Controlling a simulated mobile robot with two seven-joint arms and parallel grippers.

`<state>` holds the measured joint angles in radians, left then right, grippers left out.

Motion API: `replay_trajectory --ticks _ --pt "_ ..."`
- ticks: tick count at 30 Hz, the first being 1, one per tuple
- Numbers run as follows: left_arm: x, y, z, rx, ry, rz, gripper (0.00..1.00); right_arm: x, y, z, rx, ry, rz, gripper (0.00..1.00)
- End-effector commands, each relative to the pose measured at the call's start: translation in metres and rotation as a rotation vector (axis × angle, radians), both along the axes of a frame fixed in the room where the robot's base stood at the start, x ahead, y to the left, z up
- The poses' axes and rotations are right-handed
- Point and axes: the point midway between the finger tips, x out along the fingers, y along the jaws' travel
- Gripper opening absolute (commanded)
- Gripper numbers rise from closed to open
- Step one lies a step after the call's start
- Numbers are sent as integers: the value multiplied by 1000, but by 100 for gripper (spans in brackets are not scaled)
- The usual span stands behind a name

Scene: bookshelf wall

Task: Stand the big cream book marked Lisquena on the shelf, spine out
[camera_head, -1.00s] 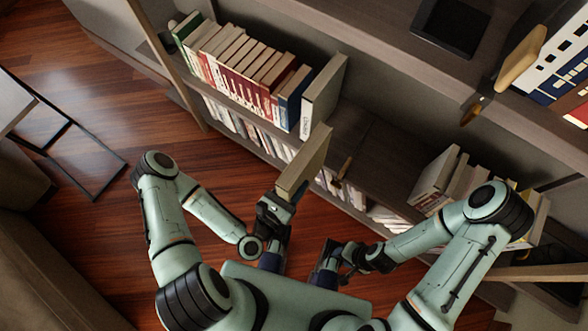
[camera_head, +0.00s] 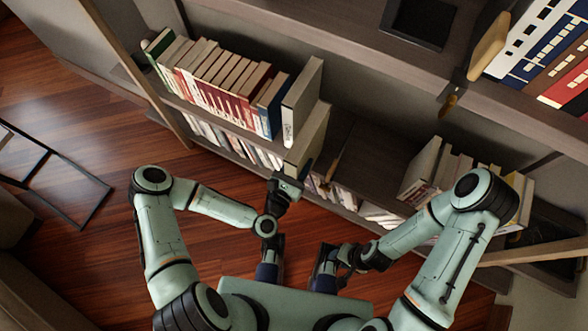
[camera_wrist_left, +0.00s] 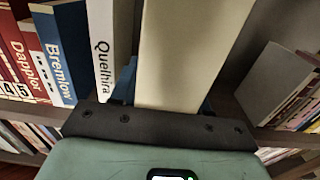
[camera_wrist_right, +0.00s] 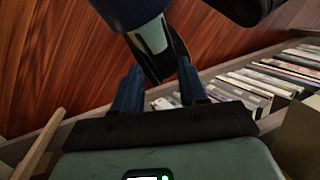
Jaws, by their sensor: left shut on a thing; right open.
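The big cream book (camera_head: 310,138) is held by my left gripper (camera_head: 289,184) at its near end. It stands up from the jaws, just right of the end of the upper book row. In the left wrist view the cream book (camera_wrist_left: 190,50) shows a plain pale face; no lettering is readable. It is close beside the white Quelhira book (camera_wrist_left: 101,50); whether they touch is unclear. The shelf (camera_head: 365,165) has an empty stretch to the right. My right gripper (camera_head: 346,257) is low in front of my body, and its fingers (camera_wrist_right: 160,88) are apart and empty.
The upright book row (camera_head: 215,82) fills the shelf's left part. More books (camera_head: 435,175) stand at the right, near my right arm. A lower shelf also holds books (camera_wrist_right: 265,80). A dark tray (camera_head: 420,22) lies on the surface above.

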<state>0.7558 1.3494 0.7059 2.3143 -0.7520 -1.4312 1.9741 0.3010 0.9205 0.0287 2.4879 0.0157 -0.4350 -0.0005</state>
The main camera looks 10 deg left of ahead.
Motion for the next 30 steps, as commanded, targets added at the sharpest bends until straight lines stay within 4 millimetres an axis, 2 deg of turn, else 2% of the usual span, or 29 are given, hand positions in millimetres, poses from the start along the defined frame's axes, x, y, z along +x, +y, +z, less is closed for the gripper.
replay_trajectory --ticks 1,11,30 --pt "6 -3 6 -8 -18 -2 0 0 0 -1 0 -1 0 43" --pt "40 -14 3 -9 -18 -1 0 8 -2 -10 -8 -22 -8 43" --pt "105 -35 -1 -6 -19 0 0 44 -20 -41 -56 -122 -49 43"
